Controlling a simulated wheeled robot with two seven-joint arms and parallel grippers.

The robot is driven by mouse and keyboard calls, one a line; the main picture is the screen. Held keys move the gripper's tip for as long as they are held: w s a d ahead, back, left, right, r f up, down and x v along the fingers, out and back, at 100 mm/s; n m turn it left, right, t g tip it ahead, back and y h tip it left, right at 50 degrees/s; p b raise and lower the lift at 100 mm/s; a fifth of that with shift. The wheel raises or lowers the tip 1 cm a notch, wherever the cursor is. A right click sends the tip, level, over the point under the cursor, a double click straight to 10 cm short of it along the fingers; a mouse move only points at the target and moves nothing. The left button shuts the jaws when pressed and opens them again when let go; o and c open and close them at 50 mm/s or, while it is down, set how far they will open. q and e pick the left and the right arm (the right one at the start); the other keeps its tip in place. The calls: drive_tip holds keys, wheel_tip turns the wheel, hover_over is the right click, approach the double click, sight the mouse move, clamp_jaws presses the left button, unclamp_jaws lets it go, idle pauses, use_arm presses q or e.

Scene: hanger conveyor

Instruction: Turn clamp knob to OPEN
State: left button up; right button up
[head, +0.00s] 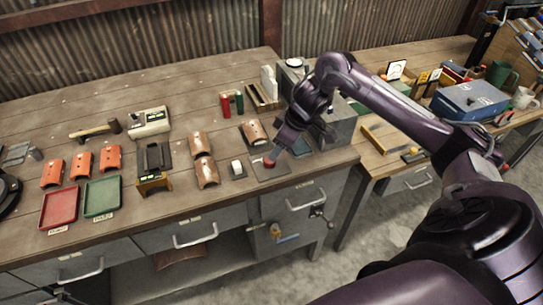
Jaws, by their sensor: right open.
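A small red knob-like piece (268,162) stands on a dark flat plate (275,172) near the front right of the workbench. It may be the clamp knob; I cannot read any OPEN mark. My right gripper (274,154) points down just above and beside the red piece, with its arm reaching in from the right. It is open; the fingertips are small, and I cannot tell whether they touch the piece. My left gripper is not in view.
A grey box-shaped machine (335,130) stands close behind my right arm. Copper-coloured curved pieces (206,172) and a white-topped block (237,168) lie left of the plate. Red (60,208) and green (102,198) trays sit further left.

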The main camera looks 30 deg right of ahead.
sight(269, 162)
drive_tip(key=x, duration=0.6)
drive_tip(key=shift+w+a+f+p, duration=0.1)
drive_tip(key=shift+a+f+p, duration=0.05)
drive_tip(key=shift+f+p, duration=0.15)
drive_tip(key=shift+r, duration=0.1)
drive_tip(key=c, duration=1)
